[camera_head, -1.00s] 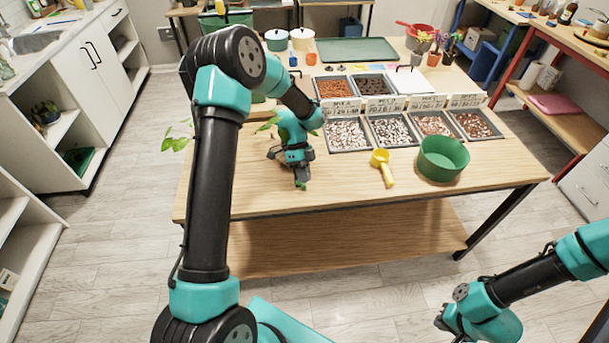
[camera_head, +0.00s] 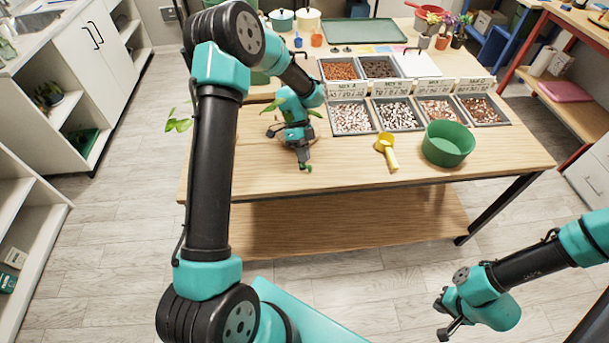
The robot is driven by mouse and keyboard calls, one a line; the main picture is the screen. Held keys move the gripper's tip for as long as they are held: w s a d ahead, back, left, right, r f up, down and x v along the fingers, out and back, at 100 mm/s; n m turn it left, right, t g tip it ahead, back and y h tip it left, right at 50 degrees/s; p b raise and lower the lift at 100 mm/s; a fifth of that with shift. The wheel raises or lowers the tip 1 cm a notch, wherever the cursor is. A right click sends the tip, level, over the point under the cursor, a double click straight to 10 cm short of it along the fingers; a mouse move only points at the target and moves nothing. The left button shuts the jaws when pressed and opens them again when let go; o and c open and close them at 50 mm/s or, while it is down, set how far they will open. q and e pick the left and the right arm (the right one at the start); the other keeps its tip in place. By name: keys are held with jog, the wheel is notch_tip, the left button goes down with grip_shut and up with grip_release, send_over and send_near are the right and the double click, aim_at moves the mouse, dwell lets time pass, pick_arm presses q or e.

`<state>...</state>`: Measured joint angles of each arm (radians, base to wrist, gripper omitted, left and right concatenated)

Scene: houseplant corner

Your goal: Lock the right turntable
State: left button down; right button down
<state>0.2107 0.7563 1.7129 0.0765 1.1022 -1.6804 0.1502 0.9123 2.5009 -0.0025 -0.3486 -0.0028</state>
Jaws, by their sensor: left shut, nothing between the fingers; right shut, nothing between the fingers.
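Green plant leaves (camera_head: 178,124) show left of that arm, and more leaves lie behind the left gripper's wrist. My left gripper (camera_head: 305,165) is shut and points down over the table near its front edge, left of the yellow scoop. A small green bit shows at its fingertips; I cannot tell what it is. My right gripper (camera_head: 442,318) is shut and empty, over the floor in front of the table, at the lower right.
A green tray (camera_head: 362,31) and lidded pots (camera_head: 307,19) are at the back. The front strip of table is mostly clear.

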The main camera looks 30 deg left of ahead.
pick_arm(q)
notch_tip(320, 180, up, 3)
jog(key=shift+f, duration=0.15)
jog(key=s+d+r, duration=0.1)
jog(key=s+d, duration=0.7)
jog(key=s, duration=0.5)
jog(key=shift+s+d+r, duration=0.15)
jog(key=shift+s+d, duration=0.05)
jog(key=shift+s, duration=0.1)
jog(key=s+d+f+n+t+y, duration=0.1)
jog(key=s+f+n+t, duration=0.1)
jog(key=f+n, duration=0.7)
jog(key=s+d+f+n+t, duration=0.1)
jog(key=s+f+n+t, duration=0.1)
jog(key=f+n, duration=0.7)
jog(key=shift+f+n+t+y, duration=0.4)
jog(key=shift+n+t, duration=0.1)
jog(key=shift+t, duration=0.3)
jog(key=c, duration=1.8)
grip_release()
jog(key=shift+s, duration=0.1)
